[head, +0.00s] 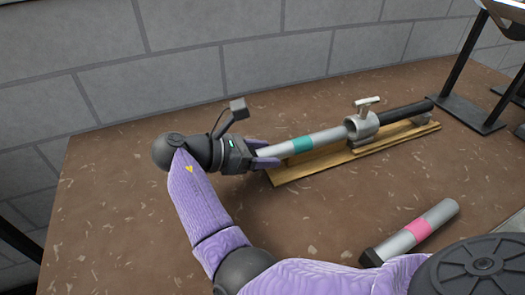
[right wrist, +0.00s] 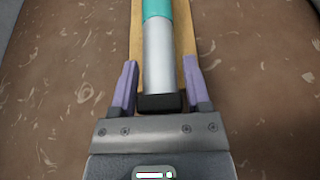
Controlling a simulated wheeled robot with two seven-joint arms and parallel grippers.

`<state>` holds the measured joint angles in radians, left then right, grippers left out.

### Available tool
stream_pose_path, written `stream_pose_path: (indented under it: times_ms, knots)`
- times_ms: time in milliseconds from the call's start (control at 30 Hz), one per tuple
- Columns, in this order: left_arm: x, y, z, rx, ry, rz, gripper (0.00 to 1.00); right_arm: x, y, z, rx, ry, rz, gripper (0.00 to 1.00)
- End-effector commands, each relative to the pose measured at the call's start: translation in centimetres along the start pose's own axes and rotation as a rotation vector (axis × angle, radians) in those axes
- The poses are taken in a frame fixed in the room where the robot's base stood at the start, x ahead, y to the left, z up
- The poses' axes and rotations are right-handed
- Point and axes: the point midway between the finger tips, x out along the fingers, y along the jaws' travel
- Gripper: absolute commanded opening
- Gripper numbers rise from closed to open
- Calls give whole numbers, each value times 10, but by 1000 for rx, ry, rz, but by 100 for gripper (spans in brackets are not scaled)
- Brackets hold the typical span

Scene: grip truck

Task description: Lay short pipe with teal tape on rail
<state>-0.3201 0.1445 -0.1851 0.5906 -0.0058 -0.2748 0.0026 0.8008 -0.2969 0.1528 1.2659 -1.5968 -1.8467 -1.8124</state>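The grey pipe with a teal tape band (head: 302,144) lies lengthwise along the wooden rail (head: 300,172), its far end at a metal clamp (head: 362,122). Its near end, with a black cap (right wrist: 160,103), reaches past the rail's near end. My right gripper (head: 270,153) is at this near end. Its fingers (right wrist: 160,85) stand on either side of the pipe, with narrow gaps showing, so it looks open around it. The teal band (right wrist: 157,9) is beyond the fingers in the right wrist view. My left gripper is not in view.
A pipe with pink tape (head: 418,229) lies on the brown tabletop (head: 120,200) at the lower right. A black tube (head: 405,112) lies on the rail beyond the clamp. A black metal stand (head: 470,115) is at the right. A block wall runs behind. The left tabletop is clear.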

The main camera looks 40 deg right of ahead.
Motion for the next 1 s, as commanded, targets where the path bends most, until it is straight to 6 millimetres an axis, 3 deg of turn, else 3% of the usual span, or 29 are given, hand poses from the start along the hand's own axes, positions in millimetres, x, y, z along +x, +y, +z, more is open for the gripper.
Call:
stream_pose_path:
  times_ms: [33,133,433,567,733,833,1000]
  knots:
    - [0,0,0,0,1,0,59,0,0,0,0,0,0,74]
    - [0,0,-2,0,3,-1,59,0,0,0,0,0,0,94]
    - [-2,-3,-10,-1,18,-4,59,-6,0,1,-2,3,0,94]
    - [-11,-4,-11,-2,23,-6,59,-32,0,3,-2,3,4,94]
    - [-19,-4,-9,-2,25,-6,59,-81,0,4,-2,0,5,94]
    - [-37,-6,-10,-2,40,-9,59,-90,2,8,0,0,5,94]
    - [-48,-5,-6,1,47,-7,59,-99,1,4,1,0,1,94]
